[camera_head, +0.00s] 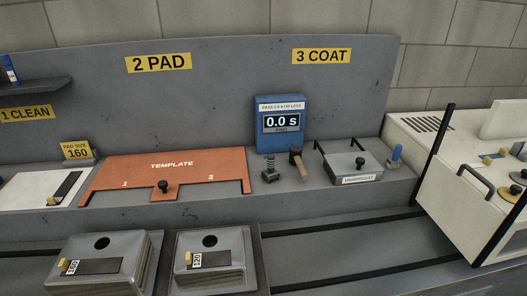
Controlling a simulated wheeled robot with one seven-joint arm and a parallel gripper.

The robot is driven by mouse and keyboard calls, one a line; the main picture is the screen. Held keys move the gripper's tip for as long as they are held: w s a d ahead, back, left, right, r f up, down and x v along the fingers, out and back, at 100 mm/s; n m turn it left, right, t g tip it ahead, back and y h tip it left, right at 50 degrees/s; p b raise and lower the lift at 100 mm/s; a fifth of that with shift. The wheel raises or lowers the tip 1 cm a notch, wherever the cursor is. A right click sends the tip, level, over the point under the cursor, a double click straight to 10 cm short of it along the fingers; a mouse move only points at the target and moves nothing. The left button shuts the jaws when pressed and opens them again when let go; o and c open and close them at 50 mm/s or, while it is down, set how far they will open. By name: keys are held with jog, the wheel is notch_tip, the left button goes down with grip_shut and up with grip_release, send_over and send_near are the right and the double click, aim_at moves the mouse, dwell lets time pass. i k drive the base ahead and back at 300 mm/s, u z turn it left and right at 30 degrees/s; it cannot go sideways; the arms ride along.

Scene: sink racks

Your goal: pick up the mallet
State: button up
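The mallet (300,165) is on the grey bench ledge, right of centre in the head view. It has a dark head and a light wooden handle that slants down to the right. Its head is close in front of the lower right of the blue timer box (281,123). A small grey part with a coiled top (269,169) stands just left of it. My gripper is not in the head view.
A grey lidded box (352,164) with dark rails stands right of the mallet, with a blue-topped peg (396,155) beyond. The orange template (166,171) lies left. Two grey boxes (106,262) (213,260) stand lower in front. A cream machine (455,195) is at right.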

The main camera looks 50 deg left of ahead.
aim_at(295, 152)
jog(key=u, duration=0.95)
jog(key=i, duration=0.85)
jog(key=u, duration=0.95)
